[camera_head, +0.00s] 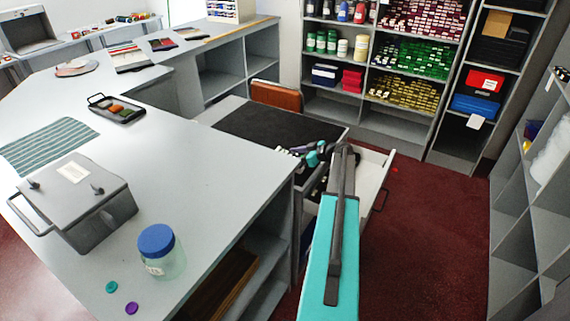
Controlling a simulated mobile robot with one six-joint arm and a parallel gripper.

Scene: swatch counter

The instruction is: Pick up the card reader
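I cannot make out a card reader for certain in this view. An open drawer (374,172) juts out from under the dark-topped desk, and my teal and grey arm reaches over it. My gripper (309,163) is at the drawer, small and partly hidden by my own arm. I cannot tell whether its fingers are open or shut, or whether they touch anything. Small white and dark items (290,151) show beside it. Much of the drawer's inside is hidden by the arm and the desk edge.
The light grey counter (190,165) holds a grey metal box (98,215), a blue-lidded jar (163,258), a striped cloth (45,145) and a black tray (128,116). A brown chair (276,95) stands behind the desk. Shelves line the back and right.

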